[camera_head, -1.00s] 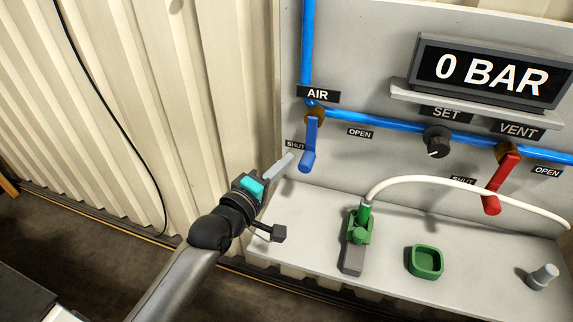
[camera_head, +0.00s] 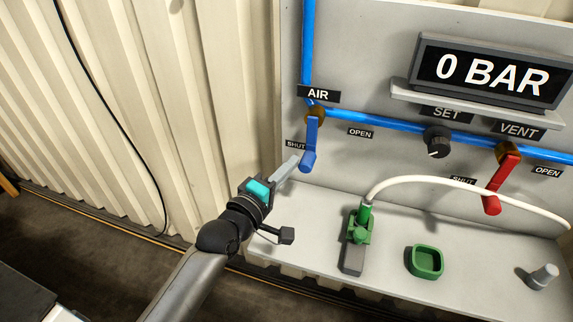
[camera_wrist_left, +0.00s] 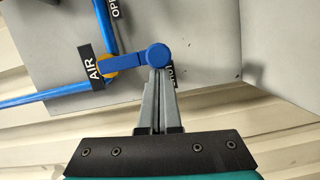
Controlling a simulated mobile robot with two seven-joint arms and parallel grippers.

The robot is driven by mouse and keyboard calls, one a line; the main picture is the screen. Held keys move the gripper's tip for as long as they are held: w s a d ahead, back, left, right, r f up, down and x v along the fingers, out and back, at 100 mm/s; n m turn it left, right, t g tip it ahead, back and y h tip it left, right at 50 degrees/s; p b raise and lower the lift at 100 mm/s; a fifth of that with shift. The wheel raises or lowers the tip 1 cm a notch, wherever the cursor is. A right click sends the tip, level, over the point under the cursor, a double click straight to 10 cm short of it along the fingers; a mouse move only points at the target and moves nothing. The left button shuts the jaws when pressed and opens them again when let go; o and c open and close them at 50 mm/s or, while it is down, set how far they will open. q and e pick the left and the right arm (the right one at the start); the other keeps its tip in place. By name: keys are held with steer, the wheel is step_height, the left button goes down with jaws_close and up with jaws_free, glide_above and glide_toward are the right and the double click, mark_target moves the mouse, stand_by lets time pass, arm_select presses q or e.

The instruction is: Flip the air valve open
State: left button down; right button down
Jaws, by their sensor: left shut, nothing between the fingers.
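The blue air valve lever (camera_head: 311,144) hangs down from its brass hub (camera_head: 315,111) on the blue pipe, by the SHUT label (camera_head: 295,144). The OPEN label (camera_head: 360,133) is to its right. My left gripper (camera_head: 295,160) is shut and empty, with its fingertips at the left side of the lever's lower end. In the left wrist view the closed fingers (camera_wrist_left: 159,75) reach the lever's round end (camera_wrist_left: 158,55); I cannot tell if they touch. The AIR label (camera_wrist_left: 94,66) shows beside the hub. My right gripper is not in view.
A red vent lever (camera_head: 503,183) and a black SET knob (camera_head: 436,142) are on the panel to the right. The display (camera_head: 490,72) reads 0 BAR. A green fitting with a white hose (camera_head: 440,180) and a green tray (camera_head: 426,262) are on the ledge below.

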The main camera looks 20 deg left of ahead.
mark_target(309, 170)
arm_select(q)
steer(key=shift+d+f, duration=0.1)
steer(key=shift+d, duration=0.1)
steer(key=d+n, duration=0.1)
steer(key=n, duration=0.1)
steer(key=d+n+t, duration=0.1)
steer(key=d+n, duration=0.1)
steer(key=n, duration=0.1)
steer(key=shift+d+f, duration=0.2)
steer(key=d+r+n+t+y, duration=0.2)
steer(key=d+r+n, duration=0.3)
steer(key=n, duration=0.6)
steer(key=shift+s+d+r, duration=0.2)
steer(key=shift+d+r, duration=0.05)
steer(key=shift+d, duration=0.8)
steer(key=b+v, duration=0.3)
steer(key=v, duration=1.2)
steer(key=shift+f+b, duration=0.2)
steer(key=shift+b, duration=0.15)
